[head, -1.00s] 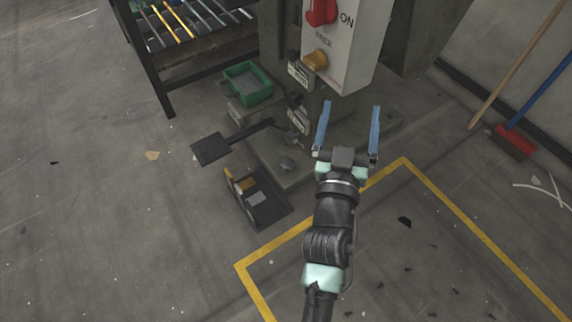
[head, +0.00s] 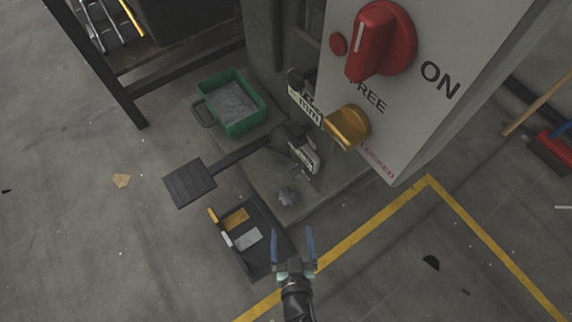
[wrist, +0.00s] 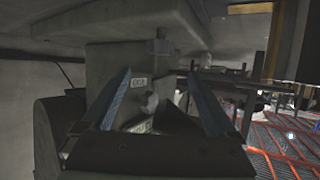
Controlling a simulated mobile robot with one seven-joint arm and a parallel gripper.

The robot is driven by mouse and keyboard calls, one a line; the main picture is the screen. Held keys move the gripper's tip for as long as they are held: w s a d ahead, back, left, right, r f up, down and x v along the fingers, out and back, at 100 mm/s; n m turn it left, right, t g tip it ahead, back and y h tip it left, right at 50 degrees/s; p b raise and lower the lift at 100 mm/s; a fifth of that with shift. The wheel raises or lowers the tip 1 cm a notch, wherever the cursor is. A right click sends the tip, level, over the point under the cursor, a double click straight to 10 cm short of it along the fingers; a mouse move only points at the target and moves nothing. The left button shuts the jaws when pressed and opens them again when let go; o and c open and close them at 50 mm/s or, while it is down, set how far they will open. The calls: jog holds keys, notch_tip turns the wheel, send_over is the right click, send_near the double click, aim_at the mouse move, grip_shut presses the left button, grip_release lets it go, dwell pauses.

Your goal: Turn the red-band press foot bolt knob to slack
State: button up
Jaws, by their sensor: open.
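I see no red band on the press, and I cannot read the knob's setting. My gripper (head: 292,231) is open and empty, below the knob in the head view and apart from it. In the wrist view my blue fingers (wrist: 159,73) stand wide apart. A small grey knob (wrist: 150,103) shows between them on a grey block with a pale label; I cannot tell whether it is the same knob.
A white panel (head: 450,45) carries a red switch (head: 382,42) by "ON" and a brass knob (head: 348,126) between "FREE" and "LOCKED". A green bin (head: 246,122), black pedal (head: 189,183) and dark tray (head: 262,262) lie left of the foot.

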aim_at(288, 196)
jog(key=b+x, duration=0.7)
jog(key=x, duration=0.5)
jog(key=shift+w, duration=0.35)
jog(key=shift+w+f+b, duration=0.1)
jog(key=shift+w+b, duration=0.3)
jog(key=shift+w, duration=0.2)
jog(key=c, duration=1.4)
jog(key=shift+o, duration=0.2)
